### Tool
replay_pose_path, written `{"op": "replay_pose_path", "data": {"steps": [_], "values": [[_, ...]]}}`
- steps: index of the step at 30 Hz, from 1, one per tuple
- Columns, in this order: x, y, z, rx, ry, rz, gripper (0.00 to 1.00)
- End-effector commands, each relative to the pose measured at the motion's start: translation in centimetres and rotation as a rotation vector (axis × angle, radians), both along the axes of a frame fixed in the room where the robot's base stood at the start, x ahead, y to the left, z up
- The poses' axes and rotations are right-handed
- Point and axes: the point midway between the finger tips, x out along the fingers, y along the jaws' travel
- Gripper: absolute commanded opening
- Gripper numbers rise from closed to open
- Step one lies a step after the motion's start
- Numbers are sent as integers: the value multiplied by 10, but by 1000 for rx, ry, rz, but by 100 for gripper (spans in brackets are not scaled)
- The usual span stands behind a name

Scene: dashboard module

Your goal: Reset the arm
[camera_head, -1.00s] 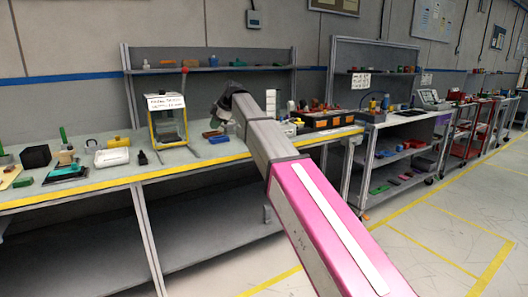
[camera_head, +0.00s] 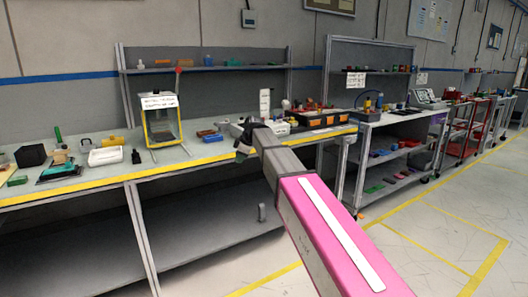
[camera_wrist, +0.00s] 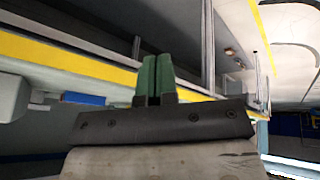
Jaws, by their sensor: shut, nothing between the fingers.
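My gripper shows in the wrist view (camera_wrist: 154,78) with its two green fingers pressed side by side and nothing between them. In the head view my pink and grey arm reaches from the lower right toward the bench. Its end, with the gripper mostly hidden behind the wrist (camera_head: 247,140), is at the front edge of the workbench (camera_head: 205,161), near the yellow edge strip. I cannot tell from the head view how far it is from the edge.
A yellow-framed case (camera_head: 161,121) stands left of my arm's end. Orange bins (camera_head: 318,119) stand behind right. A second wheeled bench (camera_head: 372,116) stands to the right, with open floor before it.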

Motion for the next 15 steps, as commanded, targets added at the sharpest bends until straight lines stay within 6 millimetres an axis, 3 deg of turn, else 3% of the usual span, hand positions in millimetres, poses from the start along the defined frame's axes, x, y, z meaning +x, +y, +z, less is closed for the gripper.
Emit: {"op": "replay_pose_path", "data": {"steps": [1,6,15], "values": [[-14,-22,-26,-10,35,-71,0],[-48,-84,-101,-40,147,-342,0],[-131,-186,-211,-98,309,-820,0]]}}
